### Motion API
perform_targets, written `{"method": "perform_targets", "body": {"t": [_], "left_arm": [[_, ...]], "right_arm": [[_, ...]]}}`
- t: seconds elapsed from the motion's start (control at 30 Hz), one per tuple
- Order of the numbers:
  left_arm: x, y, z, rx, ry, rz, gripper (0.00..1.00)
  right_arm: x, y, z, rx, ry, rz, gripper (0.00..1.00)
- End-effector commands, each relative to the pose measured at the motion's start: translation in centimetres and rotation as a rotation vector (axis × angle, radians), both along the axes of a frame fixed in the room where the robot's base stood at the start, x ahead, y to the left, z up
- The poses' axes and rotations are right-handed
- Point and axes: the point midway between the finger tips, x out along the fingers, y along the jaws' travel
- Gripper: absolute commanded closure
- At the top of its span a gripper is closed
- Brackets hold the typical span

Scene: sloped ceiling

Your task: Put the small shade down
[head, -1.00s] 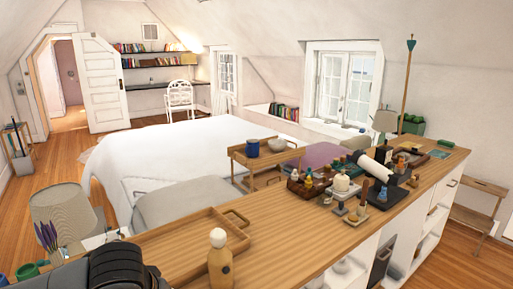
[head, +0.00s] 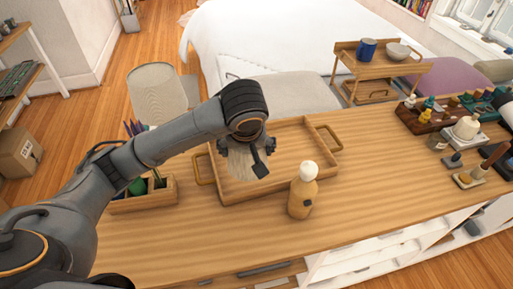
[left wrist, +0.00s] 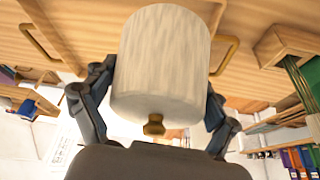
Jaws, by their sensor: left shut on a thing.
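The small shade (head: 238,163) is pale and streaky. In the left wrist view the small shade (left wrist: 162,62) has a brass knob at its near end. My left gripper (head: 259,162) is shut on it, with one finger on each side in the wrist view (left wrist: 158,95). In the head view it hangs over the left part of the wooden tray (head: 290,179), partly hidden by my gripper. I cannot tell whether it touches the tray floor. My right gripper is not in view.
A wooden bottle with a white round top (head: 303,190) stands at the tray's front right. A wooden box (head: 147,199) with plants and a green cup stands left of the tray. Several small items crowd the counter's right end. The tray's right half is empty.

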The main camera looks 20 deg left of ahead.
Motion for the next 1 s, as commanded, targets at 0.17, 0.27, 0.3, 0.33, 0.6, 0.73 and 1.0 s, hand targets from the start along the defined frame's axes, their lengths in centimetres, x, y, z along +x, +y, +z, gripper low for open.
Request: {"method": "perform_targets", "body": {"t": [0.17,0.27,0.3,0.33,0.6,0.73,1.0], "left_arm": [[4.3,1.6,-1.9,0.002,0.003,0.004,0.38],[6.2,2.2,-3.7,0.002,0.005,0.002,0.38],[6.8,2.5,-4.4,0.002,0.004,0.002,0.38],[7.2,2.6,-5.0,0.003,0.005,0.001,0.38],[9.4,3.2,-7.8,0.0,0.0,-0.002,0.37],[10.0,3.5,-9.0,0.002,0.003,-0.002,0.37],[9.9,3.5,-11.5,0.0,-0.001,-0.004,0.37]], "right_arm": [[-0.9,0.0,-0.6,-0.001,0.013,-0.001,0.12],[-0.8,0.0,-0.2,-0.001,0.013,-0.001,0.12],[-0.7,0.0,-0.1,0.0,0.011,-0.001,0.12],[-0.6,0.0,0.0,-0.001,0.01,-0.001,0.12],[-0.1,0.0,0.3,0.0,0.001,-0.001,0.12],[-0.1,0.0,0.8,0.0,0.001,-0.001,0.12],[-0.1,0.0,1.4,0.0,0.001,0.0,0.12]]}}
